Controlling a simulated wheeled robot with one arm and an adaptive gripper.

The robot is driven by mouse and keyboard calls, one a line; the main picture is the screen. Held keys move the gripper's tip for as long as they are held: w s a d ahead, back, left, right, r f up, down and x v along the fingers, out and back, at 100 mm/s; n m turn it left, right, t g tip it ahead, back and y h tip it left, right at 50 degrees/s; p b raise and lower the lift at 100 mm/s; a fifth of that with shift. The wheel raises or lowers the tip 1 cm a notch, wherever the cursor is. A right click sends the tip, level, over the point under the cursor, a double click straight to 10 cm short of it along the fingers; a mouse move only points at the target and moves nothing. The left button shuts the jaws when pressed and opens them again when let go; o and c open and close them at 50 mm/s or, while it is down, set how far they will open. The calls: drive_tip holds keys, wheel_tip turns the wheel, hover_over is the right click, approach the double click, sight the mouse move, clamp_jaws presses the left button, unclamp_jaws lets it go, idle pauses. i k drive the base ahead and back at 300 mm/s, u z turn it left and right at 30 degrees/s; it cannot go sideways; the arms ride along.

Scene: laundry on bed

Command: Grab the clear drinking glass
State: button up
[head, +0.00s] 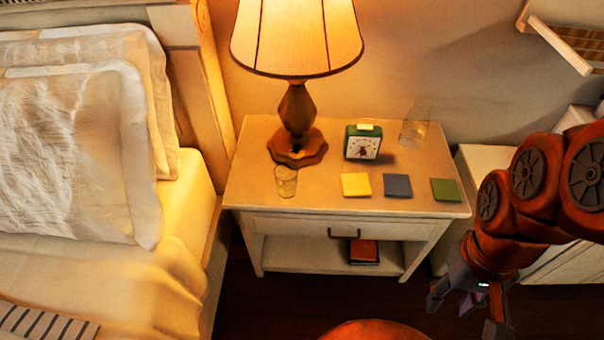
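A small clear drinking glass (286,181) stands upright on the front left of the white nightstand (320,207), in front of the lamp base. A taller, faint clear glass vessel (414,128) stands at the back right of the same top; its exact kind is hard to tell. My gripper (466,316) hangs at the lower right, pointing down, in front of and to the right of the nightstand. Its fingers are spread apart with nothing visible between them. It is well away from both glass items.
A lit lamp (297,105) and a green alarm clock (363,142) stand on the nightstand. Yellow (356,185), blue (398,186) and green (445,189) squares lie along its front. A book (364,252) lies on the lower shelf. The bed (185,210) is at left.

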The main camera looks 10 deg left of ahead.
sight(286, 175)
drive_tip(key=u, duration=4.25)
drive_tip(key=k, duration=1.25)
drive_tip(key=z, duration=0.45)
